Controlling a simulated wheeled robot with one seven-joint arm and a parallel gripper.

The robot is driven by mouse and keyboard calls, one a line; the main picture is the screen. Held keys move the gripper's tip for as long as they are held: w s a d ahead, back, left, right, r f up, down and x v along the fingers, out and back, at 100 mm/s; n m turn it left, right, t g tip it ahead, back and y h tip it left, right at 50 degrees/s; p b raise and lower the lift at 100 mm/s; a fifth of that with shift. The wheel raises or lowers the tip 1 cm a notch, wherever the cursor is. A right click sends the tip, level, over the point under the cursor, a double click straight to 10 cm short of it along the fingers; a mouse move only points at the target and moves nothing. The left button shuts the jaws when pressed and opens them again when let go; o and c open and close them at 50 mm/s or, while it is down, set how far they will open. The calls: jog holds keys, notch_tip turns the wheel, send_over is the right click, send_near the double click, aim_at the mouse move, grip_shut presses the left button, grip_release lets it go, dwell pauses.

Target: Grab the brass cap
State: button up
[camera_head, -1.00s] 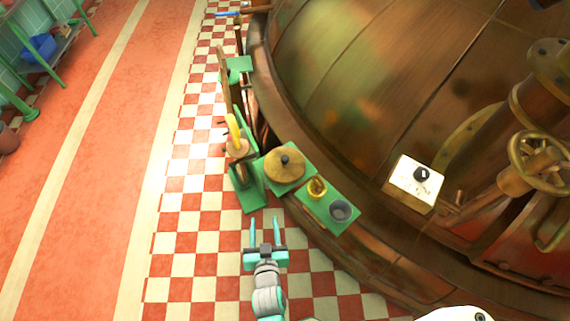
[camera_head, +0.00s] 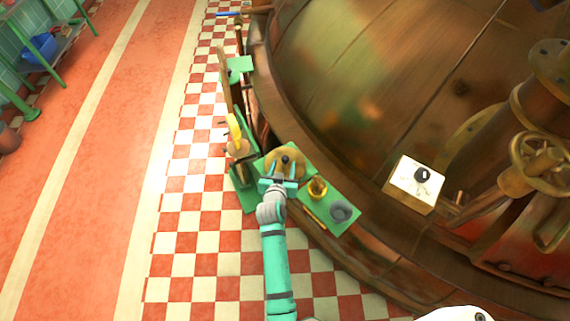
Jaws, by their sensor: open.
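A round brass-coloured cap (camera_head: 293,153) with a dark knob in its middle lies on a green shelf beside the big copper kettle. My gripper (camera_head: 281,172) is open and reaches in from below, over the near edge of this cap. Its two turquoise fingers point toward the knob, one on each side, and hide part of the cap. I cannot tell the height gap between fingers and cap, or whether they touch. The gripper holds nothing that I can see.
A small golden cup-like piece (camera_head: 317,188) and a grey bowl (camera_head: 341,212) stand on the adjoining green shelf, close right of my gripper. A yellow-handled object (camera_head: 237,135) stands at the left. The copper kettle (camera_head: 385,100) bulges behind. The checkered floor (camera_head: 190,240) is clear.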

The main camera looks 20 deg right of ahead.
aim_at(285, 161)
jog(key=shift+x, duration=3)
jog(key=shift+f, duration=0.15)
grip_shut()
